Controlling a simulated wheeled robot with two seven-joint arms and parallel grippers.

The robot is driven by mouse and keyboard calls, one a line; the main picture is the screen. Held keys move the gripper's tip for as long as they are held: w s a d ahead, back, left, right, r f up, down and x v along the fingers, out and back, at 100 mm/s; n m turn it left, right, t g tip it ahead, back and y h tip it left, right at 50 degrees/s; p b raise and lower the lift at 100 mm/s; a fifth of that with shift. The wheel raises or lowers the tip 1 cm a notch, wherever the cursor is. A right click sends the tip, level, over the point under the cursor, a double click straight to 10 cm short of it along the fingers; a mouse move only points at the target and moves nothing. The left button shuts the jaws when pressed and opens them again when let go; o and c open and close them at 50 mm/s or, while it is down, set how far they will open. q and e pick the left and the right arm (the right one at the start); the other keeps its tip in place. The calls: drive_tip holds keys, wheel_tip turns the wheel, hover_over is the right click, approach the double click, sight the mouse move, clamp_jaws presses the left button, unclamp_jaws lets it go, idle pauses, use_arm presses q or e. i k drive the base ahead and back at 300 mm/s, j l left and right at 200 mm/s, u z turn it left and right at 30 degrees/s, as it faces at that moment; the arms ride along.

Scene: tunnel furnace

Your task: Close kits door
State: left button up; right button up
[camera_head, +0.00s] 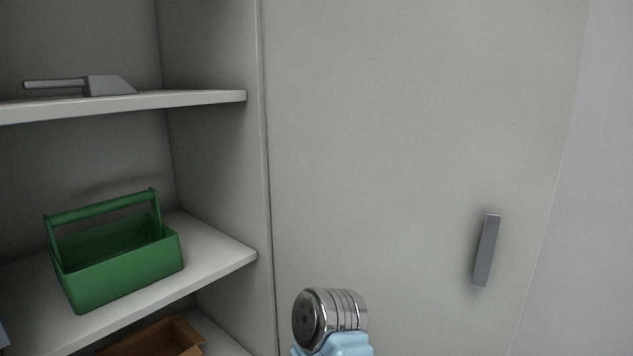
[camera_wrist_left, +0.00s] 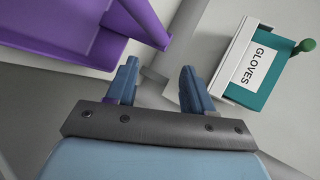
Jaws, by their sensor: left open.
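The cabinet door (camera_head: 400,140) is a large pale grey panel filling the right of the head view. It stands swung open beside the shelves, its left edge along the cabinet's side wall. A grey bar handle (camera_head: 487,250) sits upright near its right edge. My left gripper (camera_wrist_left: 158,78) shows in the left wrist view with its two blue fingers apart and nothing between them. A purple object is left of its fingers and a teal box is right of them. The door cannot be made out in that view. My right gripper is in neither view.
The open cabinet holds a green toolbox (camera_head: 120,265) on its middle shelf, a grey tool (camera_head: 105,86) above and a brown box (camera_head: 155,340) below. The wrist view shows a purple object (camera_wrist_left: 75,30) and a teal box (camera_wrist_left: 265,88) labelled GLOVES.

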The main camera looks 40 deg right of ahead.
sight(394, 128)
drive_tip(key=k+l, duration=0.2)
drive_tip(key=k, duration=0.3)
drive_tip(key=k+l, duration=0.15)
drive_tip(key=k, duration=0.3)
